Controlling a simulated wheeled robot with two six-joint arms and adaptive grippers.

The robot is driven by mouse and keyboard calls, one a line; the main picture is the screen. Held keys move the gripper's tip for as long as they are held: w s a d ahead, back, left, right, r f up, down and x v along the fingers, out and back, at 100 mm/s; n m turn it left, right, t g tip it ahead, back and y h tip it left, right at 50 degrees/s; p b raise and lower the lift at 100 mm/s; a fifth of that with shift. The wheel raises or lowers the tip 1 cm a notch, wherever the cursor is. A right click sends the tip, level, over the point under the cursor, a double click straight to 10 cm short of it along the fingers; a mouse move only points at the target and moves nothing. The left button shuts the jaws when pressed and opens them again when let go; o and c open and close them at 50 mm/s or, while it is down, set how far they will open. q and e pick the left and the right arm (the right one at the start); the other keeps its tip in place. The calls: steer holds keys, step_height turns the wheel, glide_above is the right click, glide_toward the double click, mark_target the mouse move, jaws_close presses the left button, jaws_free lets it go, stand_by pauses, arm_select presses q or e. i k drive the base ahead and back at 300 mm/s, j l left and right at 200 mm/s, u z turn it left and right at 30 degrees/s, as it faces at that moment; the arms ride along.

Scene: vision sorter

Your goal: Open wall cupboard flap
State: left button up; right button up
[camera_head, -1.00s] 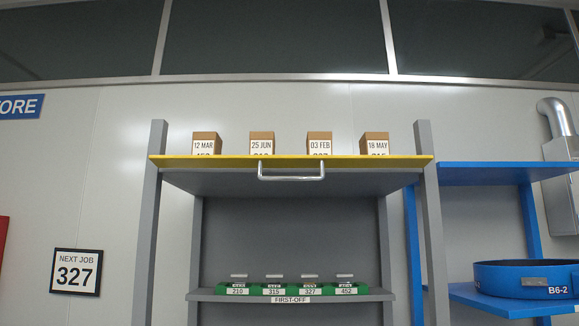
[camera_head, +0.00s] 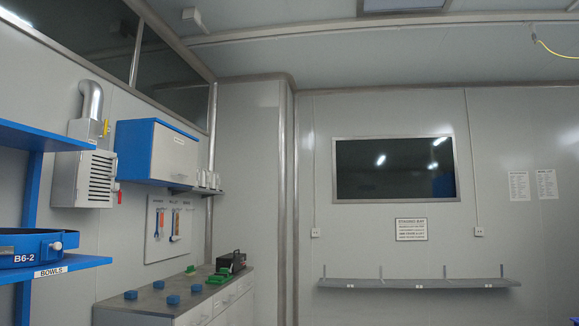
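The wall cupboard (camera_head: 157,152) hangs on the left wall, blue-sided with a pale grey front flap (camera_head: 174,153). The flap looks shut, and a small label sits on it. Neither of my grippers is in view, so whether they are open or shut does not show.
A tool board (camera_head: 168,228) hangs between. A blue shelf (camera_head: 70,264) is at left. A wall ledge (camera_head: 418,284) runs at right.

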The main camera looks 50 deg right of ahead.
mark_target(175, 154)
steer(key=z, duration=0.95)
